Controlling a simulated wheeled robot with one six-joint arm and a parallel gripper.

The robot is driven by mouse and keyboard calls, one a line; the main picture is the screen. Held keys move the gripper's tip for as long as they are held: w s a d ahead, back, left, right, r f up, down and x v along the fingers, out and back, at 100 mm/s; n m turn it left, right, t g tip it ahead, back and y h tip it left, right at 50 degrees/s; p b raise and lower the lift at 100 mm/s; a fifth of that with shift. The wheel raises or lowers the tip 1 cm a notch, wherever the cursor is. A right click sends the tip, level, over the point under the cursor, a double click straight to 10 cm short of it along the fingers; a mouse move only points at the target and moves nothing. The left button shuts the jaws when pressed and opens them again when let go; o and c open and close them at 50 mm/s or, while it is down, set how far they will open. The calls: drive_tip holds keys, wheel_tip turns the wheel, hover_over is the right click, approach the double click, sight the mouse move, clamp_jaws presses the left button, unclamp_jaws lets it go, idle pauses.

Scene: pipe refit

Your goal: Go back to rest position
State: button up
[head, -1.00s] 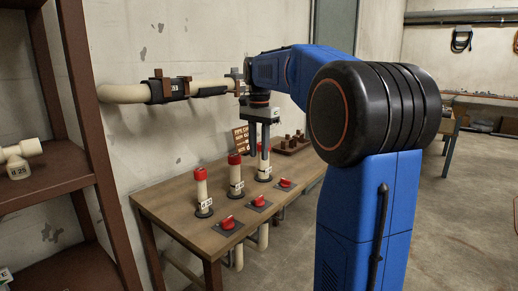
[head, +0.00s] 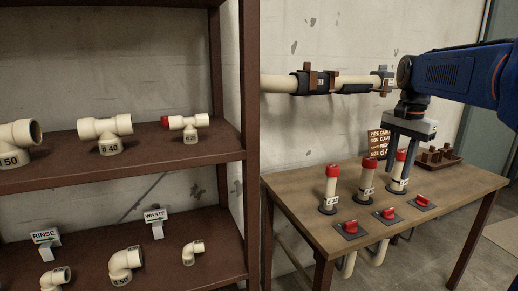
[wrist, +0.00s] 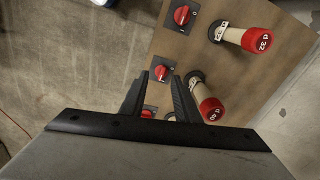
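My gripper (head: 402,160) hangs pointing down above the back right of the wooden table, close to the rightmost red-capped pipe stub (head: 398,182). In the wrist view my gripper (wrist: 160,78) shows two separated dark fingers with nothing held between them. A red valve knob (wrist: 160,73) is visible beyond the gap. One capped stub (wrist: 210,108) appears right beside the right finger; I cannot tell whether they touch. My blue arm reaches in from the right edge of the head view.
The table (head: 300,196) carries upright red-capped stubs (head: 330,188), red valves (head: 350,228), a sign (head: 379,143) and a brown tray (head: 436,158). A wall pipe (head: 276,84) runs behind. A brown shelf (head: 60,182) with white fittings stands left. Floor at right is open.

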drive_tip(key=s+a+f+n+t, duration=0.1)
drive_tip(key=s+a+f+n, duration=0.3)
drive_tip(key=s+f, duration=0.2)
drive_tip(key=s+a+f+n+t, duration=0.1)
drive_tip(key=s+a+f+n, duration=0.3)
drive_tip(key=s, duration=0.7)
drive_tip(key=s+a+f+n+t, duration=0.2)
drive_tip(key=s+a+f+n, duration=0.1)
drive_tip(key=s+f, duration=0.5)
drive_tip(key=shift+s+a+f+n, duration=0.3)
drive_tip(key=shift+a+f+n, duration=0.1)
drive_tip(key=shift+f+n, duration=0.1)
idle(0.3)
